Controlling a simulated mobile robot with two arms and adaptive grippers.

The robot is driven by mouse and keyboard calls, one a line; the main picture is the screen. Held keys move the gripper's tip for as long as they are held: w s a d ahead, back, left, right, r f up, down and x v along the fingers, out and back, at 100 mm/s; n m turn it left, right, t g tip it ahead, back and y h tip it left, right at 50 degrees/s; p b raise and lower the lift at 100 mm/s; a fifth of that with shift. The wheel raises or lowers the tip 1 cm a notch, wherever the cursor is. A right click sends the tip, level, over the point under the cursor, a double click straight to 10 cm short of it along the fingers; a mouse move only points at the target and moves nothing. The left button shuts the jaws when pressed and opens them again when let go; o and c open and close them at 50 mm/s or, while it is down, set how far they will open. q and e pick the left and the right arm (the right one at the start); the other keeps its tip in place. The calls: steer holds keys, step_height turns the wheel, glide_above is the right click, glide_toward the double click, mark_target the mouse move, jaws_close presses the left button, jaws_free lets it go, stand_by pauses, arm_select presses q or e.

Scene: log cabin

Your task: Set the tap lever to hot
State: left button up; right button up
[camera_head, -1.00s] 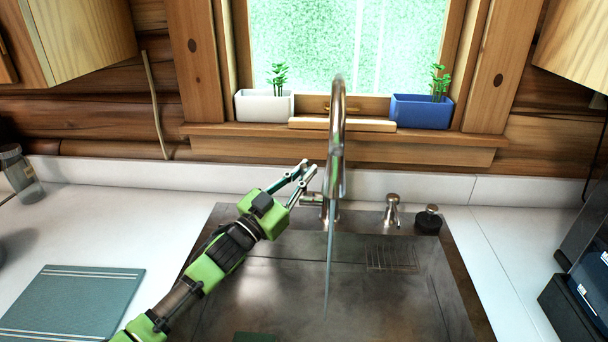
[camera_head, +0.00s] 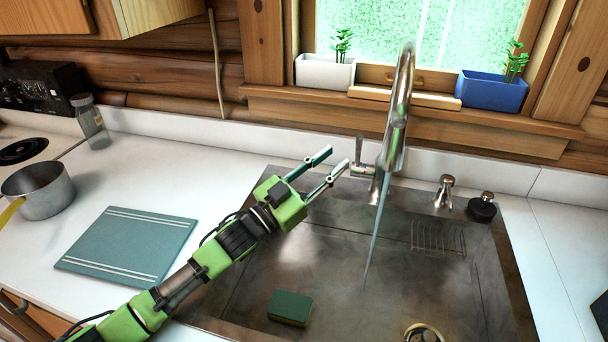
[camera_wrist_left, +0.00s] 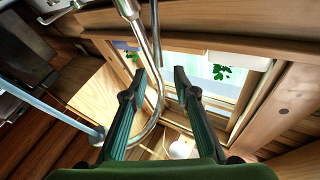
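The metal tap (camera_head: 398,120) stands behind the sink in the head view, with a stream of water (camera_head: 375,235) running from its spout. Its small lever (camera_head: 360,150) points up from the left side of the tap's base. My left gripper (camera_head: 339,157) is open and empty over the sink's back left, its fingertips just left of the lever. I cannot tell whether they touch it. In the left wrist view, the open fingers (camera_wrist_left: 160,78) flank part of the curved tap pipe (camera_wrist_left: 157,108) in the picture. My right gripper is out of view.
A green sponge (camera_head: 290,308) lies in the sink (camera_head: 330,250). A soap dispenser (camera_head: 444,190) and a black stopper (camera_head: 482,208) stand right of the tap. A teal board (camera_head: 128,244), a pot (camera_head: 40,190) and a jar (camera_head: 90,122) are on the left.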

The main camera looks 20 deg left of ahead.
arm_select(q)
steer(key=s+a, duration=0.4)
steer(key=s, duration=0.2)
steer(key=shift+s+a, duration=0.15)
steer(key=shift+a, duration=0.1)
steer(key=shift+c, duration=0.4)
